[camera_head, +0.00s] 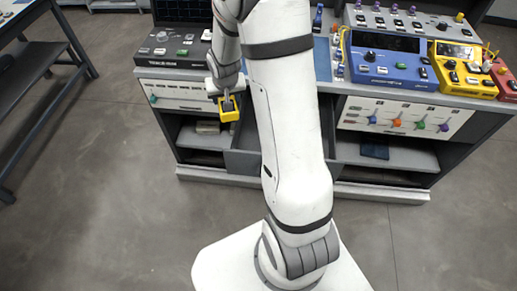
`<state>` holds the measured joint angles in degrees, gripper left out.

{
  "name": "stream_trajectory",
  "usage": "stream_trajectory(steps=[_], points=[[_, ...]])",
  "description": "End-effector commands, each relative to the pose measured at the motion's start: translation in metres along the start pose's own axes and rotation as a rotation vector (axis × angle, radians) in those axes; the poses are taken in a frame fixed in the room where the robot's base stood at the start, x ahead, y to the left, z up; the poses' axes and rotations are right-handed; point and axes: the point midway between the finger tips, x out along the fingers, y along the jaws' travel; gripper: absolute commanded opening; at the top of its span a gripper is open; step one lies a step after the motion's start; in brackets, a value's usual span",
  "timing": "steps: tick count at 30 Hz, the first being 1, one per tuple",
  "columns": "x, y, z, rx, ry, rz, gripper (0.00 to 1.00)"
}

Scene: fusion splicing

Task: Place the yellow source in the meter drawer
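My gripper (228,98) is in front of the left part of the bench. It appears shut on a small yellow block with a dark middle, the yellow source (229,115), held in the air. Below and right of it, a grey drawer-like box (243,162) juts out from the middle of the bench. My arm hides much of this box. I cannot tell from any label whether it is the meter drawer.
The bench has a dark panel (172,47) at left, and a blue instrument (388,68) and a yellow instrument (462,78) at right. Open shelves (400,157) lie below. A dark table (35,85) stands at far left. The floor at left is clear.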

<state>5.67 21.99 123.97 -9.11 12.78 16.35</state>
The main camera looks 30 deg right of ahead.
Motion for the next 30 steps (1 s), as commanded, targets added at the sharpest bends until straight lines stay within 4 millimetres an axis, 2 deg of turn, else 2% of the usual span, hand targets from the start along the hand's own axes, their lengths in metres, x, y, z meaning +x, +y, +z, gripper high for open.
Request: stream_trajectory(steps=[1,3,9,12,17,24,30], points=[[0.023,0.013,0.009,0.045,0.002,0.019,0.22],[0.033,0.029,0.013,0.108,0.003,0.045,0.22],[0.051,0.065,0.024,0.253,0.013,0.111,0.22],[0.055,0.075,0.026,0.297,0.017,0.133,0.22],[0.063,0.083,0.031,0.328,0.02,0.149,0.22],[0.103,0.084,0.047,0.329,0.018,0.15,0.22],[0.121,0.084,0.054,0.328,0.019,0.149,0.22]])
